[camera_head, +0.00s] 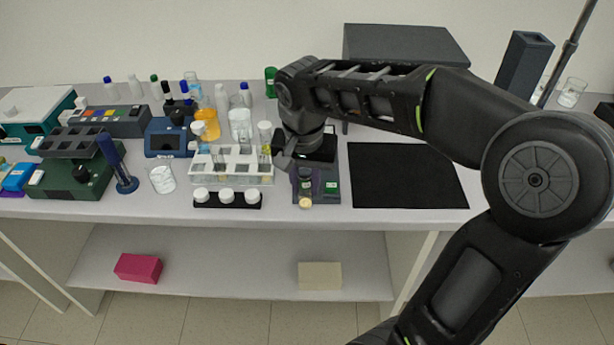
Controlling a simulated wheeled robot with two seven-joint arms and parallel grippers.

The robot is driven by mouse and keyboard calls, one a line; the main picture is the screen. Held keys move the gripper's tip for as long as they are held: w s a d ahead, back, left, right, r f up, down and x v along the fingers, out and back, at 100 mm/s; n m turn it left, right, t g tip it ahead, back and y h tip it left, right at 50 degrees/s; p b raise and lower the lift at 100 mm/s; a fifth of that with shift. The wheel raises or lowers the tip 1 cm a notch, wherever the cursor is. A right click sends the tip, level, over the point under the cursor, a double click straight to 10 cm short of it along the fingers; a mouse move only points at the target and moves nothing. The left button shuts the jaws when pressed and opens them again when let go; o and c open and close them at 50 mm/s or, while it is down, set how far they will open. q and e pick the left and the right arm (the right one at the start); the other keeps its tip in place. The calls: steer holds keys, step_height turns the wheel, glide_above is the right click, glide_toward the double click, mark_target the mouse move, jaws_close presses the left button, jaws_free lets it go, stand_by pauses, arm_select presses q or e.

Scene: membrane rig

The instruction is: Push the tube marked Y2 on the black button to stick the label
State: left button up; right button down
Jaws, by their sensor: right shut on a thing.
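My right gripper (290,161) reaches in from the right and is shut, low over a small dark device (330,190) with a green mark at the front middle of the bench. It is shut on a tube that its fingers and the arm mostly hide. I cannot read any Y2 marking. A small dark cylindrical part (305,178) and a cream round part (305,203) show below the gripper at the device's front; I cannot tell whether they belong to the tube. No black button can be made out clearly. My left gripper is out of view.
A white rack (232,178) with tubes stands left of the device, with a black holder of white-capped vials (227,200) before it. Several bottles and a beaker (162,179) stand further left. A black mat (405,175) lies clear to the right.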

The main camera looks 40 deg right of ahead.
mark_target(303, 190)
steer(key=shift+w, duration=0.15)
steer(key=shift+w+a, duration=0.1)
steer(key=shift+w, duration=0.2)
steer(key=shift+s, duration=0.15)
steer(key=shift+f, duration=0.1)
steer(key=shift+w+d+f+b, duration=0.2)
steer(key=shift+f+b, duration=0.25)
steer(key=shift+f, duration=0.15)
steer(key=shift+w+d+f+b, duration=0.1)
steer(key=shift+w+f+b, duration=0.05)
steer(key=shift+f+b, duration=0.4)
steer(key=shift+w+d+f+b, duration=0.15)
steer(key=shift+f+b, duration=0.1)
steer(key=shift+f, duration=0.2)
steer(key=shift+w+d+f+b, duration=0.1)
steer(key=shift+w+f+b, duration=0.1)
steer(key=shift+f, duration=0.25)
steer(key=shift+w+d+r+p, duration=0.2)
steer(key=shift+w+d+p, duration=0.35)
steer(key=shift+w+d, duration=0.45)
steer(key=shift+w+a, duration=0.1)
steer(key=shift+a, duration=0.1)
